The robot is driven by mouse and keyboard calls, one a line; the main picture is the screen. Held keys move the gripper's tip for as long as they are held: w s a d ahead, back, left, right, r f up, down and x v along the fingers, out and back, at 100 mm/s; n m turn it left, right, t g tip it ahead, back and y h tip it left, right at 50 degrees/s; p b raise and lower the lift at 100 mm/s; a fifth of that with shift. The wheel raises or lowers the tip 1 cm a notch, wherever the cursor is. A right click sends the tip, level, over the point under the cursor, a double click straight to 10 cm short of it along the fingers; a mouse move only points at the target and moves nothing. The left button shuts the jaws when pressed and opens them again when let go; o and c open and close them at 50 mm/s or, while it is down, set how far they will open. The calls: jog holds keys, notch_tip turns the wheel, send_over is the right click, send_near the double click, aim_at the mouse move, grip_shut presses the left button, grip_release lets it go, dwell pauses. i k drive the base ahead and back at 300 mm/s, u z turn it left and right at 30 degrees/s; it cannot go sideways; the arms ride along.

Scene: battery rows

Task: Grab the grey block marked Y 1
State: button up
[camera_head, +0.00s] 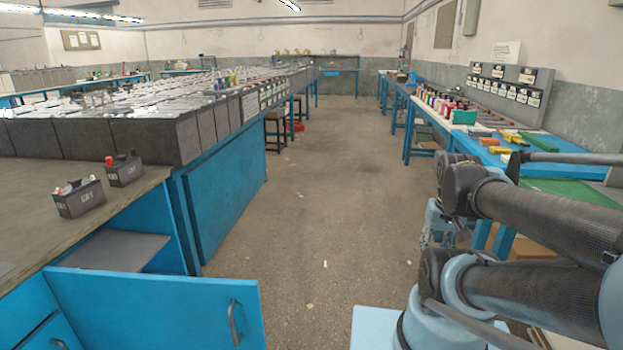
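Two small dark grey blocks stand upright on the bench at the left. The nearer block (80,203) has pale lettering on its front and a red and a white part on top. The farther block (126,174) also has pale lettering and a red part on top. I cannot read either marking surely as Y 1. My arm is folded at the right. A pale blue and grey part beside its joint may be my gripper (440,232), but its fingers are not clear. It is across the aisle from the blocks, far from touching them.
Rows of large grey batteries (145,140) fill the left bench behind the blocks. A blue cabinet door (155,305) stands open in front. The right bench (507,158) holds several coloured items. The aisle floor (325,190) between the benches is mostly clear.

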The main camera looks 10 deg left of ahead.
aim_at(127, 169)
jog(key=u, duration=0.15)
jog(key=i, duration=1.1)
jog(key=u, duration=0.7)
jog(key=i, duration=1)
jog(key=u, duration=1.2)
jog(key=i, duration=1.05)
jog(key=u, duration=0.5)
